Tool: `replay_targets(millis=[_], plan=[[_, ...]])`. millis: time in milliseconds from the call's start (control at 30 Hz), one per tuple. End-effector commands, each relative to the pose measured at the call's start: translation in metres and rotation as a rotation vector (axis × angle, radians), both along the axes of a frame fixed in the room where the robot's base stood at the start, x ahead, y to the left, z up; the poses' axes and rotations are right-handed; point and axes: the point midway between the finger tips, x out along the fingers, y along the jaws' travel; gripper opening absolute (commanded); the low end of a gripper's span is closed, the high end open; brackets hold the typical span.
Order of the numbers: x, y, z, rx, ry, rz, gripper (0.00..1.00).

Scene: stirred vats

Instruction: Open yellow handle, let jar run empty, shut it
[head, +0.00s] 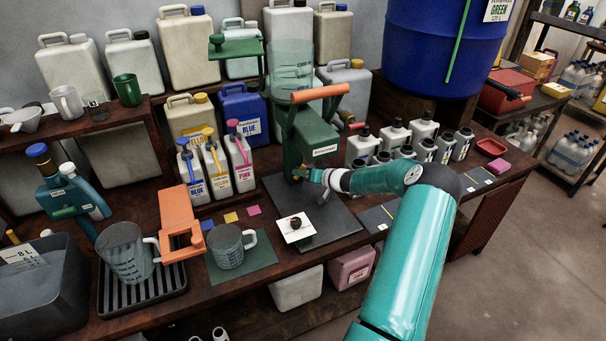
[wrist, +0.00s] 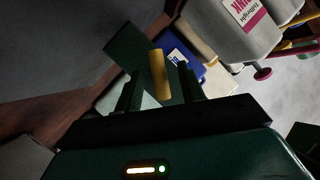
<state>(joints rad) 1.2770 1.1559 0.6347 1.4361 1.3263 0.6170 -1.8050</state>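A clear jar (head: 291,62) stands on a green stand (head: 312,140) with an orange bar across its top. I cannot tell how much liquid is in the jar. The yellow handle (wrist: 158,75) shows in the wrist view in front of a dark green surface. It lies between the two fingers of my gripper (wrist: 158,92), with a gap on each side. In the head view my gripper (head: 318,176) is at the lower front of the green stand, and the yellow handle there is small and partly hidden. The gripper is open and appears to hold nothing.
A measuring jug (head: 228,250) stands on a green mat to the left. Several dark-capped bottles (head: 393,137) stand right behind my arm.

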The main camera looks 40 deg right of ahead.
Motion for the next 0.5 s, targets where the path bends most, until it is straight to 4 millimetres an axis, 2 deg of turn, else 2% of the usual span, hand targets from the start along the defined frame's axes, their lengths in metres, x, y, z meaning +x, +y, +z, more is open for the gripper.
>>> replay_targets(millis=[367,500], plan=[[0.0057,-0.0004,-0.0025,0.0,0.001,-0.001,0.37],[0.0057,-0.0003,-0.0025,0.0,0.001,-0.001,0.1]])
